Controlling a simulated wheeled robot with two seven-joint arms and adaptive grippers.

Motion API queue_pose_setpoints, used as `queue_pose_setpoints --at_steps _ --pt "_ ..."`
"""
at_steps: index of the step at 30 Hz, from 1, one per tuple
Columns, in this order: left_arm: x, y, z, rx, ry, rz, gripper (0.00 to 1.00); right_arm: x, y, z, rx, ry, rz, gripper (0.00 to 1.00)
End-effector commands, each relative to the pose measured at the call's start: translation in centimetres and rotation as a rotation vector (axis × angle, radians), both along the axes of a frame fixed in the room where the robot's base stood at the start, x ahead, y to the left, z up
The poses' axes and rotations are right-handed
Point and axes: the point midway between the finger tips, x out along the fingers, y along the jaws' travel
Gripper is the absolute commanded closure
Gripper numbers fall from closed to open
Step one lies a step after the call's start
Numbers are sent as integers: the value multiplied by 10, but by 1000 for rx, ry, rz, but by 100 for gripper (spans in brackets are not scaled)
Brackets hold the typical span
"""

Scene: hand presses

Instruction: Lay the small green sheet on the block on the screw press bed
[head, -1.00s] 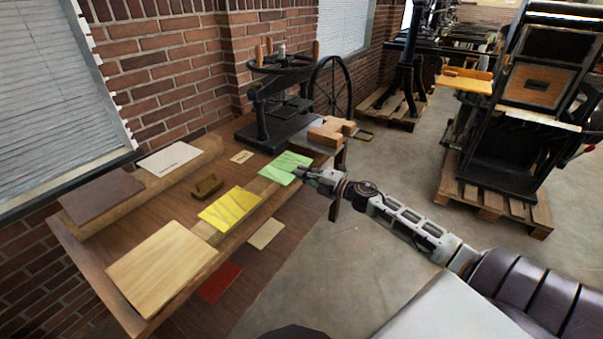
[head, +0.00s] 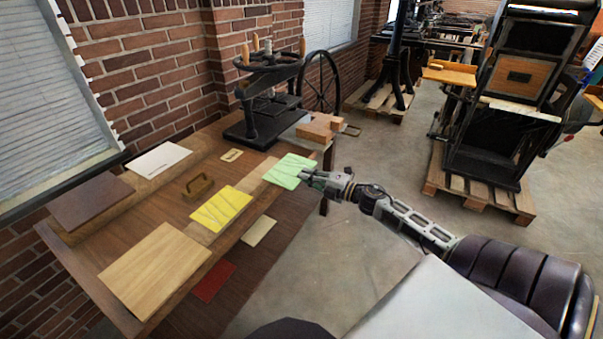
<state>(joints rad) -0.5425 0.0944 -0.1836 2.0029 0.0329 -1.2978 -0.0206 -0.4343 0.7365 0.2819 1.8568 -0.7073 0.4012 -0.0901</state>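The small green sheet (head: 286,168) is at the right side of the wooden table, at the end of a pale strip. My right gripper (head: 306,177) is at its right edge, with the fingers closed on that edge. The sheet looks nearly level; how far it is above the table is hard to tell. The black screw press (head: 249,104) stands at the back of the table, beyond the sheet, with its bed (head: 240,131) low at the front. The block on the bed is dark against dark and hard to make out. My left gripper is not in view.
A yellow sheet (head: 221,208), a wooden-handled tool (head: 198,187) and a small cream card (head: 231,155) lie on the table (head: 150,215). Orange-brown wood blocks (head: 314,132) sit right of the press. A large wheel (head: 320,80) stands behind. Another press (head: 500,110) stands on a pallet at right.

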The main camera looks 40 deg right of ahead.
Motion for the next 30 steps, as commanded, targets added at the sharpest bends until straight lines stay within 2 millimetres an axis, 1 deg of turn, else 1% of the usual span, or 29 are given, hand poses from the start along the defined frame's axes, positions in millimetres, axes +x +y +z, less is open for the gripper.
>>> queue_pose_setpoints --at_steps 30 --pt "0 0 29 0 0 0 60 -68 -28 1 1 1 0 100"
